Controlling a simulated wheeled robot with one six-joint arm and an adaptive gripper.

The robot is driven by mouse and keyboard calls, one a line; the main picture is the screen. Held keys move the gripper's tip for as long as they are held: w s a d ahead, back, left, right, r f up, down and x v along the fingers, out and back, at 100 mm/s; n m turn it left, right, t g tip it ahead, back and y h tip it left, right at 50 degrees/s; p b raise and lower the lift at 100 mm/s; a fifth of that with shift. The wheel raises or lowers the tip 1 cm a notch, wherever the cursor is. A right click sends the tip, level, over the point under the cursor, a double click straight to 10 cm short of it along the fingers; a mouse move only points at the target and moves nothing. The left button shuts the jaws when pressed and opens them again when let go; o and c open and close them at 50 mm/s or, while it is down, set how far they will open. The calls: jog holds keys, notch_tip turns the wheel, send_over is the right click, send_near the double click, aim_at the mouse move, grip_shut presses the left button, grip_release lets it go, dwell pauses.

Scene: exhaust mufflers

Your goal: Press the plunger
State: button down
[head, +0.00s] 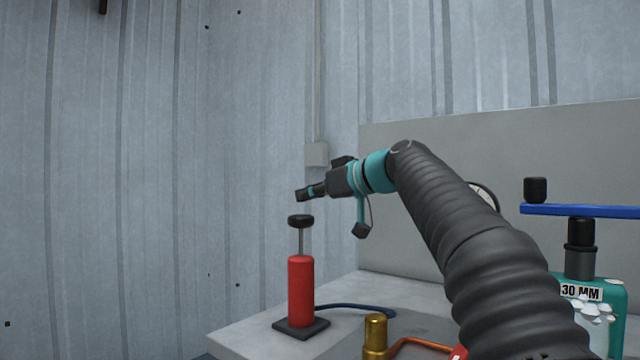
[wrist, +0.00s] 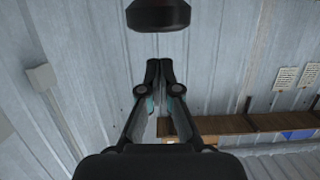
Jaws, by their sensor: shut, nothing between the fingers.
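The plunger is a black knob (head: 301,221) on a thin grey rod, standing raised above a red pump cylinder (head: 301,290). The cylinder stands upright on a black square base at the bench's left corner. My gripper (head: 300,195) is just above the knob in the head view and looks apart from it. In the wrist view, the fingertips (wrist: 159,64) are together with nothing between them. The dark knob (wrist: 158,15) shows at the top of that view, past the fingertips. The rod and cylinder are out of the wrist view.
A blue hose (head: 355,307) runs from the pump along the grey bench (head: 260,336). A brass cylinder (head: 376,335) stands at the front. A teal device (head: 604,310) with a blue lever (head: 590,211) is at right. A backboard (head: 560,150) rises behind.

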aim_at(308, 216)
jog(key=shift+f, duration=1.2)
notch_tip(308, 216, down, 6)
jog(key=b, duration=0.6)
jog(key=shift+r, duration=0.1)
notch_tip(308, 216, up, 5)
jog(key=p, duration=0.4)
jog(key=shift+r, duration=0.1)
jog(key=b+v, duration=0.2)
jog(key=v, duration=0.8)
jog(key=shift+f, duration=0.35)
jog(key=shift+d, duration=0.1)
